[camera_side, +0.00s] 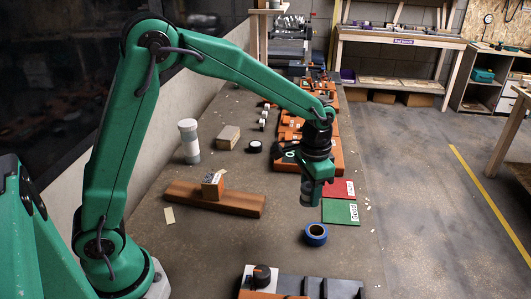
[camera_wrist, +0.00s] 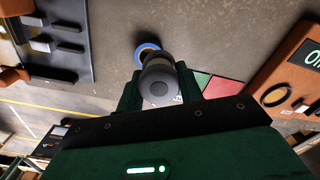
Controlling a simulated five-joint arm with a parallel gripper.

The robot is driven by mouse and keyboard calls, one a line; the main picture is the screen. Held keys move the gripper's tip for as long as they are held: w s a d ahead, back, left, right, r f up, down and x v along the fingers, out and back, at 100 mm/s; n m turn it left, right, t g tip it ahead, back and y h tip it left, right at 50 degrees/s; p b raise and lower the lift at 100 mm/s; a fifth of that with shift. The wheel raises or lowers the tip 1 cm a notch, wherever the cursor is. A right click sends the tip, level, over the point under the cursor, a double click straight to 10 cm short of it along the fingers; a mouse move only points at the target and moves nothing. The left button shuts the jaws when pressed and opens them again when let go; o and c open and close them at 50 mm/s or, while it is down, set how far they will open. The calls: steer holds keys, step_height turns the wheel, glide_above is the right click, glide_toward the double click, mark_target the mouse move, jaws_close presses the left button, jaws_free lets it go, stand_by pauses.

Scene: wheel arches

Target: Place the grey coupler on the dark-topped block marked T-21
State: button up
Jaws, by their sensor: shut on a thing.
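My gripper (camera_side: 309,196) is shut on the grey coupler (camera_side: 306,200) and holds it above the table, near the blue tape roll. In the wrist view, the round grey end of the coupler (camera_wrist: 160,84) shows between the two fingers of my gripper (camera_wrist: 158,92). Dark-topped blocks stand on a grey panel at the near edge in the side view, one of them a dark block (camera_side: 313,287). I cannot read T-21 on any block.
The blue tape roll (camera_side: 316,234) lies below and slightly right of my gripper. A green card (camera_side: 340,212) and a red card (camera_side: 338,188) lie to the right. An orange panel (camera_wrist: 283,80) is at right in the wrist view. A brown beam (camera_side: 240,203) lies at left.

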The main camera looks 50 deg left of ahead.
steer(key=w+a+r+n, duration=0.1)
steer(key=w+a+n, duration=0.25)
steer(key=a, duration=0.55)
steer(key=w+a+r+n, duration=0.1)
steer(key=w+a+n, duration=0.25)
steer(key=a, duration=0.55)
steer(key=w+a+r+n, duration=0.2)
steer(key=w+a+n, duration=0.15)
steer(key=a, duration=0.55)
steer(key=n, duration=0.5)
glide_above(226, 136)
step_height(226, 136, down, 6)
steer(key=shift+w+a+f, duration=0.1)
steer(key=shift+a+f, duration=0.05)
steer(key=shift+f, duration=2)
steer(key=shift+f, duration=0.1)
steer(key=o, duration=1)
steer(key=shift+c, duration=0.2)
